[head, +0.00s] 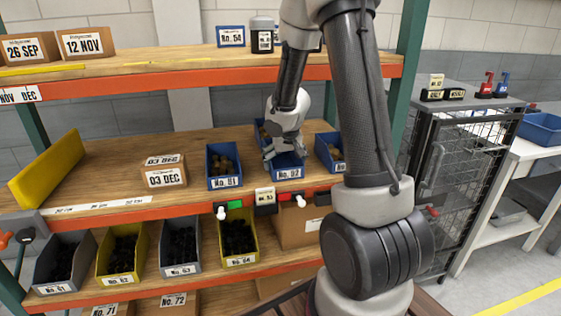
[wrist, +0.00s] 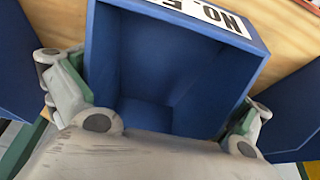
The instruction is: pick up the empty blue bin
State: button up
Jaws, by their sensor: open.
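The blue bin labelled No. 92 (head: 290,173) stands on the middle shelf, with my gripper (head: 282,150) over it; the gripper hides most of its inside there. In the wrist view an empty blue bin (wrist: 165,65) with a partly cut-off white label fills the middle. My gripper (wrist: 160,105) is open, with one finger along each side of this bin. I cannot tell whether the fingers touch its walls.
The blue bin No. 91 (head: 223,170) at left and another blue bin (head: 328,153) at right hold brown parts, close beside the gripper. A cardboard box (head: 165,177) stands further left. The upper shelf (head: 190,60) lies above; bins with dark parts stand below.

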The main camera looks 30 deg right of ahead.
jog(key=c, duration=0.7)
jog(key=shift+c, duration=0.2)
jog(key=shift+r, duration=0.3)
jog(key=shift+s+a, duration=0.1)
jog(key=shift+s, duration=0.25)
jog(key=shift+s, duration=0.15)
